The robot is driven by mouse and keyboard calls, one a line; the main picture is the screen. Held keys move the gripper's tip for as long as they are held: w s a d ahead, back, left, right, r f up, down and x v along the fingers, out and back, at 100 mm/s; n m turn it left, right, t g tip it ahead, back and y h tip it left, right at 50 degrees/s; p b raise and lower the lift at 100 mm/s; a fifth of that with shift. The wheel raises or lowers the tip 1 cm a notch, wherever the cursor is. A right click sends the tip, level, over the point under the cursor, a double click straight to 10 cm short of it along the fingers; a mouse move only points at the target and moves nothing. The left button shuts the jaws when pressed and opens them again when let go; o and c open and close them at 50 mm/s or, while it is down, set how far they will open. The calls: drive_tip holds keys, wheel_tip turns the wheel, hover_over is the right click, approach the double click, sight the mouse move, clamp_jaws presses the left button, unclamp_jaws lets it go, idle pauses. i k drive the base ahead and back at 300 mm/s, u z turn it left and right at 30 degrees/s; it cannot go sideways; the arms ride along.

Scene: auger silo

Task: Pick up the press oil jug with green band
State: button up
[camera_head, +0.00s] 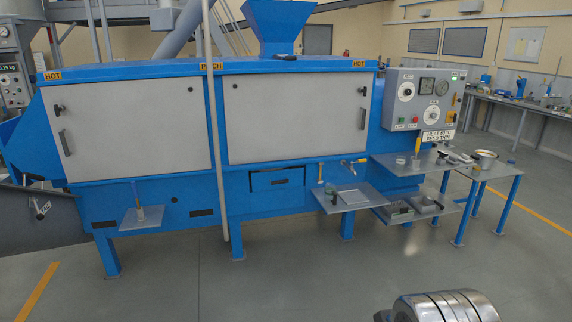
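I cannot make out a jug with a green band in the head view. A small pale item (140,214) with a thin upright part stands on the small shelf at the left of the blue machine. My gripper's fingertips are not in view. A shiny ribbed metal part at the bottom right edge may be part of my arm.
The long blue machine (140,190) has grey doors and HOT labels. A control box (425,100) hangs at its right end. A metal shelf (350,198) and a side table (478,172) with a pan (484,158) stick out in front. The grey floor (300,275) ahead is clear.

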sight(330, 191)
drive_tip(key=i, duration=3.8)
drive_tip(key=u, duration=1.35)
